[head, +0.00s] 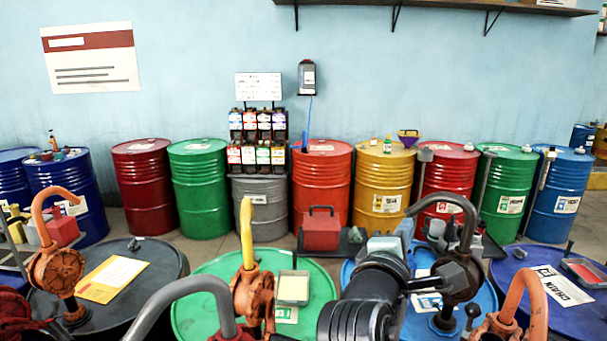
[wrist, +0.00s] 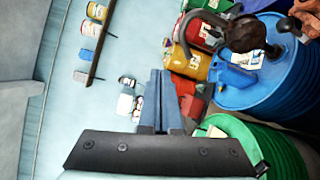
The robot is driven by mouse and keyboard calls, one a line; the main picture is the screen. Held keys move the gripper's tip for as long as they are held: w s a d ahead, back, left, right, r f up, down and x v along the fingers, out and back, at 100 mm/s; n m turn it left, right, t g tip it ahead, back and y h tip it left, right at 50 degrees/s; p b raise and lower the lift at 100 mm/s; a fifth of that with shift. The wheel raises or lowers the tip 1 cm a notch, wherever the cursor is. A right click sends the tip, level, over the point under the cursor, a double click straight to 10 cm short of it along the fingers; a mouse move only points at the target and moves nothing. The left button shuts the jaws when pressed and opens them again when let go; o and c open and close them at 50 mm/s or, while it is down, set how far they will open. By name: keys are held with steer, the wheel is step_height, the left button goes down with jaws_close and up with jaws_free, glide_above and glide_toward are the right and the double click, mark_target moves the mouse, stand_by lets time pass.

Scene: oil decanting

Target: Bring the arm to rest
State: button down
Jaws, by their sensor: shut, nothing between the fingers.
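My gripper (wrist: 157,95) shows in the wrist view, its two blue-grey fingers side by side and closed, with nothing between them. The wrist picture is turned on its side, and the fingers point toward the wall and the row of drums. In the head view, my dark arm (head: 366,303) rises at the lower middle right, in front of the near blue drum (head: 482,300). It stands close to a dark hand pump (head: 457,262). The arm hides part of that drum, and the fingertips are hard to make out there.
Near drums include a green one (head: 205,283) with a yellow-spouted pump (head: 247,235) and a black one (head: 160,262) with an orange pump (head: 57,270). A row of coloured drums lines the wall, including a yellow one (head: 383,185). A red toolbox (head: 321,230) stands between.

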steer(key=s+a+r+m+t+y+b, duration=0.1)
steer(key=s+a+r+m+t+y, duration=0.1)
steer(key=s+a+r+m+t, duration=0.45)
steer(key=s+a+r+m+t+y+b, duration=0.1)
steer(key=s+a+r+m+y+b, duration=0.2)
steer(key=r, duration=0.6)
steer(key=s+a+r+m+t+y, duration=0.1)
steer(key=s+a+r+m+t, duration=0.1)
steer(key=s, duration=0.4)
steer(key=s+a+r+m+t+y, duration=0.2)
steer(key=s+a+r+m+t, duration=0.1)
steer(key=s+a+r, duration=0.2)
steer(key=shift+s+r+m+y, duration=0.3)
steer(key=shift+s+r+m, duration=0.1)
steer(key=shift+s, duration=0.4)
